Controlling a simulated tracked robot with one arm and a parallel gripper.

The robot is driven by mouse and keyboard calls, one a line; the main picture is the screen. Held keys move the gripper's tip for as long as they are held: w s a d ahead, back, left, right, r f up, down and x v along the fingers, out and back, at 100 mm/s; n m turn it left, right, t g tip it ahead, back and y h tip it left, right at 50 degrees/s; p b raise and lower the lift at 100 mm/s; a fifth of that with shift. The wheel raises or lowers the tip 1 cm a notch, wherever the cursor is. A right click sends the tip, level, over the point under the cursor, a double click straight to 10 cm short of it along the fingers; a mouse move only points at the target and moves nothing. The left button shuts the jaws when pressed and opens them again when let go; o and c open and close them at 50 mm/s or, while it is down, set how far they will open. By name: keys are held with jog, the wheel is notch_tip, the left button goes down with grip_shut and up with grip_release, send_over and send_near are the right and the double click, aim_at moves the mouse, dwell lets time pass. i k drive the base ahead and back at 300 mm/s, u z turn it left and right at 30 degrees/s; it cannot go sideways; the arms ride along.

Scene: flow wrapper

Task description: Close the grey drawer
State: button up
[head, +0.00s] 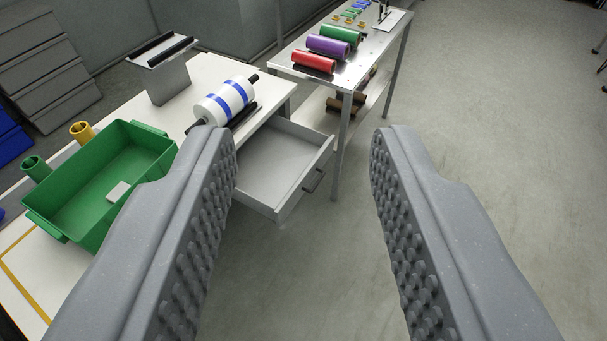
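The grey drawer (270,167) is pulled out from under the white table, to the left of centre in the head view. It looks empty, and a dark handle (313,178) is on its front. My gripper (305,135) is open, with its two grey studded fingers wide apart in the foreground. The left finger covers the near left part of the drawer. I cannot tell the distance from the fingers to the drawer.
The white table (207,72) carries a green bin (100,215) with a small pale block in it, and a white roll with blue bands (226,101). A metal table (350,68) behind holds red, purple and green rolls. The floor at right is clear.

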aim_at(278, 164)
jog(key=i, duration=0.85)
jog(key=z, duration=0.05)
